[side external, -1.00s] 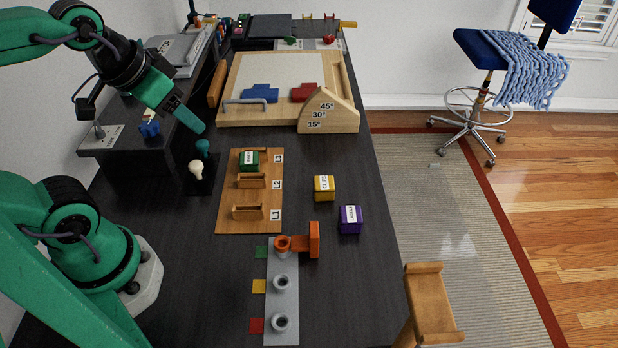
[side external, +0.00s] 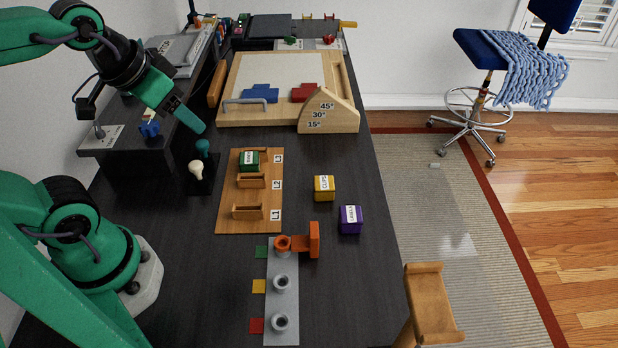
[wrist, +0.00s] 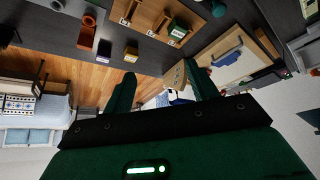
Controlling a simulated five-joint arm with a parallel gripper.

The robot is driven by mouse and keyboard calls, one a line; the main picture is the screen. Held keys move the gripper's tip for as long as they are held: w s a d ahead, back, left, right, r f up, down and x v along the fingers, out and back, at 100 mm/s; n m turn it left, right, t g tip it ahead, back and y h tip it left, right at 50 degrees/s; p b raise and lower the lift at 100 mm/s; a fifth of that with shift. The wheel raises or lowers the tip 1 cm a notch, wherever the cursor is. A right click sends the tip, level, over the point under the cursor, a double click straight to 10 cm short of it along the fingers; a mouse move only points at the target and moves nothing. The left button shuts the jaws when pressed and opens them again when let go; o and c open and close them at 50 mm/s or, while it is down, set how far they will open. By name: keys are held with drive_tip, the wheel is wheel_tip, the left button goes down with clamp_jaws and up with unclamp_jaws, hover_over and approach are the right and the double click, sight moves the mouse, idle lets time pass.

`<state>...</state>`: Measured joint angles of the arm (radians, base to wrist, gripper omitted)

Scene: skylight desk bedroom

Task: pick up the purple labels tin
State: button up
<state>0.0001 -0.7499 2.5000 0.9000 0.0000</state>
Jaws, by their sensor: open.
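The purple labels tin (side external: 350,220) stands on the dark desk near its right edge, with a white label on it. It also shows in the wrist view (wrist: 104,48), near the upper left. My gripper (side external: 196,122) is at the upper left of the side view, above the desk and far from the purple tin. In the wrist view my gripper (wrist: 160,86) shows two green fingers spread apart with nothing held between them.
A yellow clips tin (side external: 324,188) stands just behind the purple tin. A green tin (side external: 249,161) sits on the wooden slotted board (side external: 230,215). A grey peg strip (side external: 282,305) with an orange piece (side external: 314,240) lies in front. A wooden angle block (side external: 340,112) stands farther back.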

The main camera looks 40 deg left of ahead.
drive_tip(key=shift+o, duration=0.8)
drive_tip(key=shift+w, duration=0.1)
drive_tip(key=n+g, duration=0.5)
drive_tip(key=n, duration=0.4)
hover_over(352, 214)
drive_tip(key=f, duration=1.5)
drive_tip(key=shift+a+f, duration=0.2)
drive_tip(key=shift+a, duration=0.2)
drive_tip(key=shift+d+f+g, duration=0.3)
drive_tip(key=shift+d+f, duration=0.15)
drive_tip(key=shift+f, duration=0.05)
drive_tip(key=shift+a+f, duration=0.1)
drive_tip(key=shift+f, duration=3.75)
